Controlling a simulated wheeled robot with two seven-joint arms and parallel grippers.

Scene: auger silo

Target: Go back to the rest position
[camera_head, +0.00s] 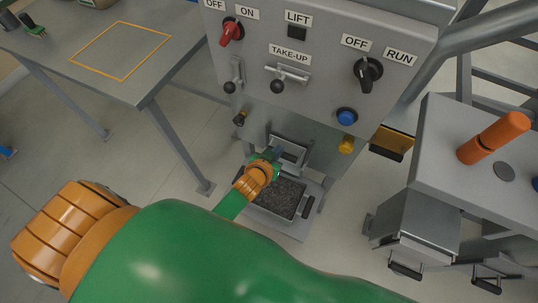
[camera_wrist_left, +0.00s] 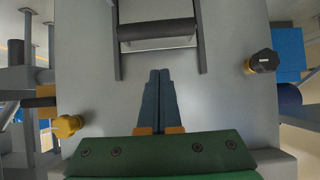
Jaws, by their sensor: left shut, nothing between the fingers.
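My left arm comes in from the lower left in the head view, and its gripper (camera_head: 276,153) is down in front of the lower part of the grey control cabinet (camera_head: 310,50). In the left wrist view the two dark fingers (camera_wrist_left: 158,98) lie side by side, shut and empty. They point at a dark bar handle (camera_wrist_left: 156,29) on a grey panel (camera_wrist_left: 230,90), with a visible gap in the picture between tips and bar. A tray of dark granules (camera_head: 280,197) sits below the gripper in the head view. My right gripper is not in view.
A table with a yellow-outlined square (camera_head: 120,50) stands at left. The cabinet carries a red switch (camera_head: 231,32), a black knob (camera_head: 367,72), a blue button (camera_head: 346,117) and a yellow knob (camera_head: 346,145). A grey bench with an orange handle (camera_head: 493,137) is at right.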

